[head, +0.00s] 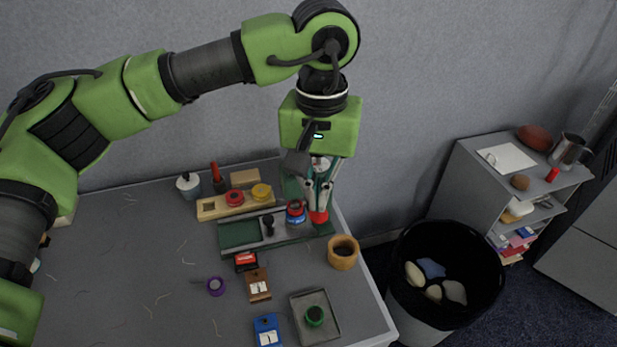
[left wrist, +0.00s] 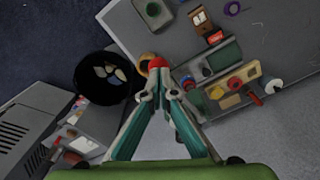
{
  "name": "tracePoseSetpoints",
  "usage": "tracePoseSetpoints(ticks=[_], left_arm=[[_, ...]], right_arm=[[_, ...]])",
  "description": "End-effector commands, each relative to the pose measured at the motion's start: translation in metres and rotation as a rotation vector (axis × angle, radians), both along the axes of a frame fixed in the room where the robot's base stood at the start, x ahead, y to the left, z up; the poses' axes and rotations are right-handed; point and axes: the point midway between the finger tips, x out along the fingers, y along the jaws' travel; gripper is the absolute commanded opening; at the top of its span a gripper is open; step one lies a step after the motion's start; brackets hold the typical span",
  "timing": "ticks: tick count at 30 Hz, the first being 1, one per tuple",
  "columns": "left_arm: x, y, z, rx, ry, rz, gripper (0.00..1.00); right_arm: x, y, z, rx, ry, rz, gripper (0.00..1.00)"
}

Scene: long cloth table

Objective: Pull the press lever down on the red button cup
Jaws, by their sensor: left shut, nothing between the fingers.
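The press (head: 290,188) has a dark green frame and stands at the back right of the table, partly hidden behind my left gripper. A small round button cup with red and blue parts (head: 296,212) sits at its foot on a green and grey rail base (head: 240,233). My left gripper (head: 318,210) points down, fingers shut and empty, just right of the cup. A red knob, seemingly the lever's end (head: 319,217), shows at the fingertips; it also shows in the left wrist view (left wrist: 158,62). I cannot tell whether they touch. My right gripper is out of view.
A wooden rack (head: 208,211) with red and yellow round parts stands behind the rail. A wooden cup (head: 343,252) is near the table's right edge. A stamp tray (head: 326,329) and ink pads lie in front. A black bin (head: 412,317) stands beyond the edge.

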Motion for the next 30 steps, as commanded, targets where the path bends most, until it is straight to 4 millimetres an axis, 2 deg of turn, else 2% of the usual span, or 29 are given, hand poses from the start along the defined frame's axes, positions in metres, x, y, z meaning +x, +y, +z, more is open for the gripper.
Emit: tracePoseSetpoints(ticks=[1,5,19,30], left_arm=[[-0.001,0.000,-0.009,0.002,0.001,0.000,0.00],[-0.002,0.000,-0.017,0.002,0.000,0.000,0.00],[-0.003,-0.001,-0.020,0.001,0.001,0.002,0.00],[-0.005,-0.001,-0.045,0.001,0.001,0.002,0.00]], right_arm=[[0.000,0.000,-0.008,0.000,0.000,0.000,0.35],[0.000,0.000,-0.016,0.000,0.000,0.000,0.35],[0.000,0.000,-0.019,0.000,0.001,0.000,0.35],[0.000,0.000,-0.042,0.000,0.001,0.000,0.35]])
